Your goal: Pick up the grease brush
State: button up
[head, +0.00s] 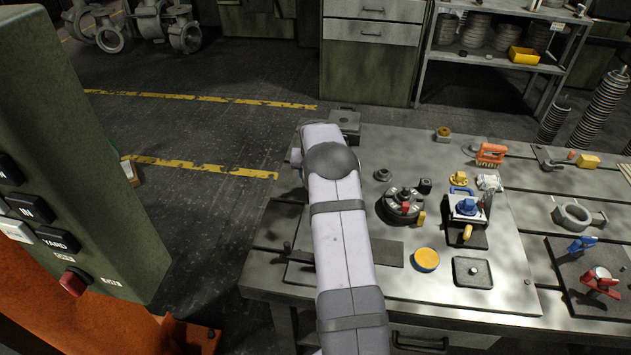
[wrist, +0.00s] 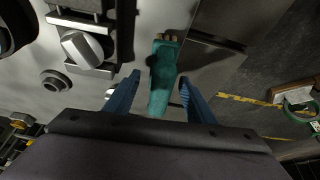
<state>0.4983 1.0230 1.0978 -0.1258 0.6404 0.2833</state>
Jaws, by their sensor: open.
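The grease brush (wrist: 162,85) shows in the wrist view, with a teal handle and a short tan bristle end at the top of the picture. It appears to lie on the metal bench top, its handle pointing toward my gripper. My gripper (wrist: 160,77) is open, with one blue finger on each side of the handle and visible gaps between. I cannot tell how far the fingertips are above the bench. A dark shadow falls across the upper handle. In the head view I see neither the brush nor my gripper; my arm covers part of the bench.
In the wrist view, a block with a silver knob (wrist: 85,48) and a small dark ring (wrist: 53,82) are left of the brush. A grey plate (wrist: 205,62) lies to its right.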

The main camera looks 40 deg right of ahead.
jog(key=shift+x, duration=0.85)
jog(key=shift+c, duration=0.3)
jog(key=c, duration=1.2)
jog(key=shift+o, duration=0.2)
jog(key=shift+r, duration=0.1)
notch_tip(320, 180, up, 10)
jog(key=shift+b, duration=0.75)
